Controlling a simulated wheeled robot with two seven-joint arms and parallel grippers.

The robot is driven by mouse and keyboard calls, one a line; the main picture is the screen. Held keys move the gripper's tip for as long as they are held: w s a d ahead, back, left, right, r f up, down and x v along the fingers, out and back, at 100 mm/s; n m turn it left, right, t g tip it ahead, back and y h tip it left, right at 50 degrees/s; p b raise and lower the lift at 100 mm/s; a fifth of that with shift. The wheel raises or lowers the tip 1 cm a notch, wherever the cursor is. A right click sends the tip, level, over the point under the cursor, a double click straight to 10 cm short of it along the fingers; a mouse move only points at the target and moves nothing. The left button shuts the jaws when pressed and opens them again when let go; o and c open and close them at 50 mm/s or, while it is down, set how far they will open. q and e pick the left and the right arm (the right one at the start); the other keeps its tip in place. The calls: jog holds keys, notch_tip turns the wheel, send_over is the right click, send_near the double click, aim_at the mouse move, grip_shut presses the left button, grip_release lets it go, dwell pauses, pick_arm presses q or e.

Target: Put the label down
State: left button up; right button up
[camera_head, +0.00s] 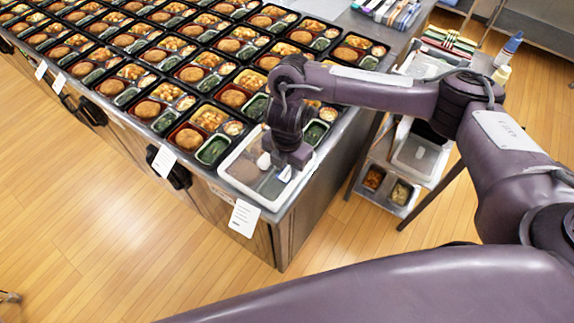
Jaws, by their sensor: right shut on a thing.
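My right gripper (284,160) points down over the bento tray at the near right corner of the table. It is shut on a small white thing (286,174), which looks like the label; the gripper hides much of it. That tray (241,193) has a clear cover with a pale rim, and food shows dimly through it. I cannot tell whether the label touches the cover. My left gripper is not in view.
Rows of open black bento trays (191,143) fill the metal table beyond. White paper slips hang at its front edge, one (244,218) near the corner. A cart (415,160) with containers stands to the right. Wooden floor lies open in front.

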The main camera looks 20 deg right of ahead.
aim_at(287, 172)
jog(key=shift+f, duration=0.1)
jog(key=o, duration=0.9)
notch_tip(287, 172, up, 12)
jog(key=shift+r+p, duration=0.15)
jog(key=shift+p, duration=0.75)
